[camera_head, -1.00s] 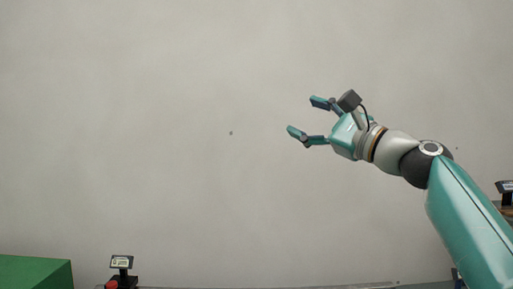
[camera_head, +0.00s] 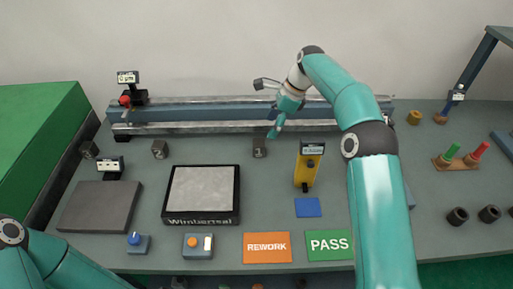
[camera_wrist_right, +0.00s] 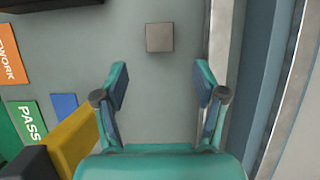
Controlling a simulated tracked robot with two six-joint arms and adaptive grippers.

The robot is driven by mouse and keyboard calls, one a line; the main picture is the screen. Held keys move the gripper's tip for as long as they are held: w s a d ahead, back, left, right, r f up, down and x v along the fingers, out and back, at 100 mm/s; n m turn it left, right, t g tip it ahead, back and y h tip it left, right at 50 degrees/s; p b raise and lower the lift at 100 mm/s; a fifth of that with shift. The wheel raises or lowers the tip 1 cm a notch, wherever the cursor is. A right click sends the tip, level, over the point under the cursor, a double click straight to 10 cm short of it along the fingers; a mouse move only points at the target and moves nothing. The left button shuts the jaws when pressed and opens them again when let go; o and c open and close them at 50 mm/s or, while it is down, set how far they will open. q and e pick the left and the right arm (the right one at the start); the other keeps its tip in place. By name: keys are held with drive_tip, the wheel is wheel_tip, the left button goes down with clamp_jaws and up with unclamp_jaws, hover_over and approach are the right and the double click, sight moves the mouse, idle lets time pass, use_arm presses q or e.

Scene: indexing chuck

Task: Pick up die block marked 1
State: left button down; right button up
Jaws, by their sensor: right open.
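A small dark grey die block (camera_head: 259,151) stands on the bench below the long rail in the head view; its front carries a light mark that looks like a 1. Two similar blocks, a middle one (camera_head: 160,149) and a far left one (camera_head: 89,149), stand to its left. My right gripper (camera_head: 276,127) points down just above and behind the block marked 1. In the right wrist view, the right gripper (camera_wrist_right: 161,86) is open and empty, with a plain grey block top (camera_wrist_right: 160,37) beyond its fingertips, roughly centred between them. My left gripper is out of view.
The blue-grey rail (camera_head: 200,114) runs behind the block. A yellow device (camera_head: 306,172) stands to its right, a black-framed plate (camera_head: 201,219) to its left. Orange REWORK (camera_head: 267,247) and green PASS (camera_head: 329,245) mats lie in front. A green box (camera_head: 35,130) is at left.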

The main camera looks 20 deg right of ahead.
sight(260, 141)
drive_tip(key=x, duration=0.4)
drive_tip(key=shift+a+f, duration=0.1)
drive_tip(key=shift+f, duration=0.2)
drive_tip(key=shift+w+a+f+p, duration=0.1)
drive_tip(key=shift+a+f+p, duration=0.25)
drive_tip(key=shift+f, duration=0.1)
drive_tip(key=p+x, duration=0.1)
drive_tip(key=x, duration=0.3)
drive_tip(key=shift+w+f, duration=0.1)
drive_tip(key=shift+c, duration=0.2)
clamp_jaws()
